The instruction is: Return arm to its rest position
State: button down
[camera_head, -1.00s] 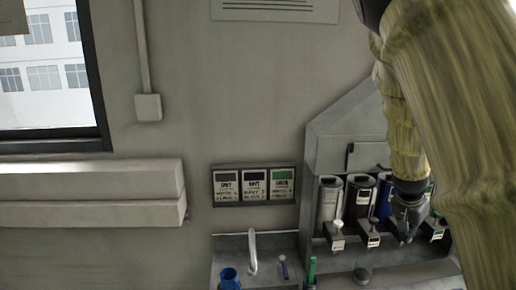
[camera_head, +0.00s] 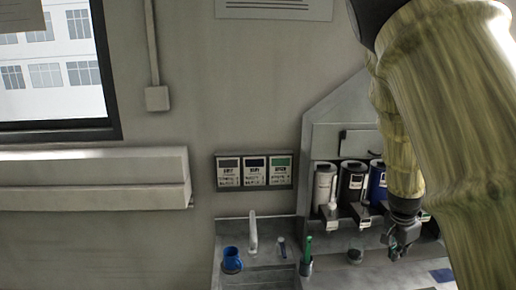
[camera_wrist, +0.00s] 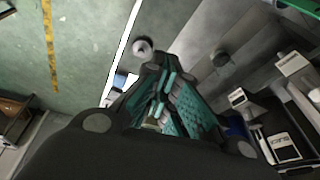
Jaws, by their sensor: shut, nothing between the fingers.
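My arm, in a yellowish sleeve, comes down the right side of the head view. My gripper (camera_head: 402,240) hangs at its end, in front of the dispenser unit and above the counter. In the wrist view the gripper (camera_wrist: 165,92) shows its fingers with teal pads drawn together, with nothing seen between them. My arm hides the right part of the dispenser unit.
Dispensers (camera_head: 352,182) with levers stand at the right under a sloped hood.

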jog(key=s+a+f+m+y+b, duration=0.25)
jog(key=s+a+f+m, duration=0.35)
jog(key=f+m, duration=0.45)
jog(key=s+a+f+m+g+y+b, duration=0.1)
jog(key=s+a+f+m+y+b, duration=0.15)
jog(key=s+a+f+m, duration=0.55)
jog(key=s+a+f+m+y+b, duration=0.1)
jog(key=s+a+f+m+b, duration=0.25)
jog(key=f+m, duration=1)
jog(key=s+f+m+h+b, duration=0.3)
jog(key=s+f+m+b, duration=0.2)
jog(key=s+f+m, duration=1.5)
jog(key=m, duration=0.6)
jog(key=shift+s+g, duration=0.25)
jog(key=shift+g, duration=0.15)
jog(key=shift+d, duration=0.1)
